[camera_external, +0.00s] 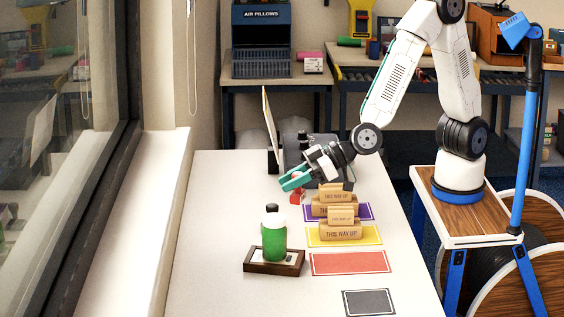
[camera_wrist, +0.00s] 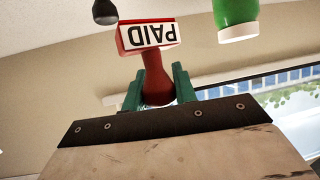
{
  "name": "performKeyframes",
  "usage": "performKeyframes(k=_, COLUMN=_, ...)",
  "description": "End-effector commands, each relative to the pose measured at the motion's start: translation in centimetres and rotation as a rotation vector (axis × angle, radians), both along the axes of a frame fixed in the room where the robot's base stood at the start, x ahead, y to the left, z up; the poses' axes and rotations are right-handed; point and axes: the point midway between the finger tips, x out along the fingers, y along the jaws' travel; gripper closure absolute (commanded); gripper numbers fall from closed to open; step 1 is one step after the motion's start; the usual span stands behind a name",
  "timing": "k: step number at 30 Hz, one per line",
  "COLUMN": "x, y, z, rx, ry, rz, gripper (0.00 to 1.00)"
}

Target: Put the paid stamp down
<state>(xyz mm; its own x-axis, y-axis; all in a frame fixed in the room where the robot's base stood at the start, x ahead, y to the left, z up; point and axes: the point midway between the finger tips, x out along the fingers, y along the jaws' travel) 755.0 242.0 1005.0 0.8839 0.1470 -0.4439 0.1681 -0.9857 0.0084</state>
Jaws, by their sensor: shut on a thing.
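The red paid stamp (camera_wrist: 148,38) shows in the wrist view with its white PAID label upside down. My gripper (camera_wrist: 159,84), with green fingers, is shut on its red handle. In the external view my gripper (camera_external: 290,183) reaches over the white table, left of the purple mat; the red stamp (camera_external: 296,197) shows small and partly hidden below the fingers. Whether it touches the table is not clear. A red mat (camera_external: 350,263) and a grey mat (camera_external: 369,303) lie bare on the near part of the table.
Wooden THIS WAY UP stamps (camera_external: 341,232) stand on the yellow mat (camera_external: 313,240) and the purple mat (camera_external: 365,212). A green bottle (camera_external: 274,243) stands on a brown tray (camera_external: 255,269), with a dark-topped object behind. The table's left side is clear.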

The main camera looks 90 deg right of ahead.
Motion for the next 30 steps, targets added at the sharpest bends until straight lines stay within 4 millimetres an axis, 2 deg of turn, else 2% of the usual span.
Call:
performKeyframes(k=1, x=1.8, y=-2.6, z=0.8, rx=0.004, ry=-0.004, rz=-0.051, gripper=0.95)
performKeyframes(k=6, x=6.0, y=-10.6, z=3.2, rx=0.007, ry=-0.003, rz=-0.185, gripper=0.95)
performKeyframes(k=12, x=8.9, y=-19.2, z=5.7, rx=0.009, ry=-0.006, rz=-0.314, gripper=0.95)
performKeyframes(k=15, x=9.6, y=-22.3, z=6.6, rx=0.011, ry=-0.007, rz=-0.357, gripper=0.95)
performKeyframes(k=19, x=10.0, y=-24.8, z=7.2, rx=0.011, ry=-0.008, rz=-0.391, gripper=0.95)
performKeyframes(k=23, x=10.1, y=-25.6, z=6.5, rx=0.009, ry=-0.005, rz=-0.401, gripper=0.95)
performKeyframes(k=26, x=10.1, y=-25.6, z=4.4, rx=0.007, ry=-0.002, rz=-0.401, gripper=0.95)
performKeyframes(k=30, x=10.1, y=-25.6, z=0.6, rx=0.008, ry=-0.001, rz=-0.400, gripper=0.95)
